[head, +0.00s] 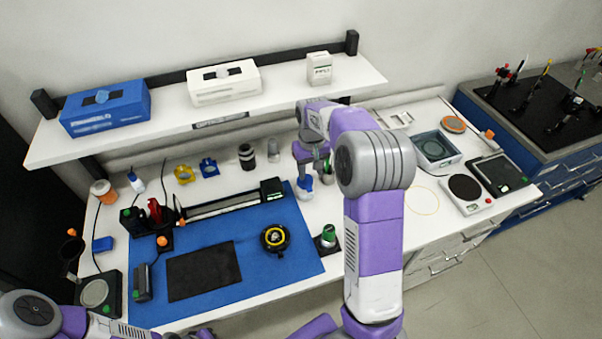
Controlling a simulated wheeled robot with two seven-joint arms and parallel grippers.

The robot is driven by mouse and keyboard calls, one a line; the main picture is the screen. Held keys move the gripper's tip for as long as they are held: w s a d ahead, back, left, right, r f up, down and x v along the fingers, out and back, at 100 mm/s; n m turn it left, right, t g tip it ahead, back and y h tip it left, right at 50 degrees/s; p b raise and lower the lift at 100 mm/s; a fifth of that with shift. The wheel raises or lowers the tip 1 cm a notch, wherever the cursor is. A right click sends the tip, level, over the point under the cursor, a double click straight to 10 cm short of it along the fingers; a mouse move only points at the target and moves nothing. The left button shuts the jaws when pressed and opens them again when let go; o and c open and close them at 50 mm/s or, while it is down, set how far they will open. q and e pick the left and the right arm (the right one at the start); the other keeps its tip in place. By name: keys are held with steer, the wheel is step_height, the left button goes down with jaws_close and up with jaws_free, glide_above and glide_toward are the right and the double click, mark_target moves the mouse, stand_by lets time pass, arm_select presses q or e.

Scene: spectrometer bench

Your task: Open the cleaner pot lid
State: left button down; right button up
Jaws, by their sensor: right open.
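I cannot tell for sure which item is the cleaner pot. My right gripper (303,168) is open and points down at the back of the bench, close above or beside a small blue and white item (302,188). I cannot tell whether they touch. My right forearm hides part of the bench behind it. My left gripper is out of view; only left arm links show at bottom left.
The blue mat (225,290) holds a black pad (204,271) and a long black instrument (228,201). A shelf (180,112) with boxes overhangs the bench's back. Scales (465,188) and a grey-blue tray (436,165) stand at right. Small bottles and cables crowd the left.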

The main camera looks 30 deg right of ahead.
mark_target(310, 189)
step_height(310, 189, down, 8)
steer(key=shift+r+b, duration=0.25)
steer(key=shift+b, duration=0.05)
jaws_close()
stand_by(0.3)
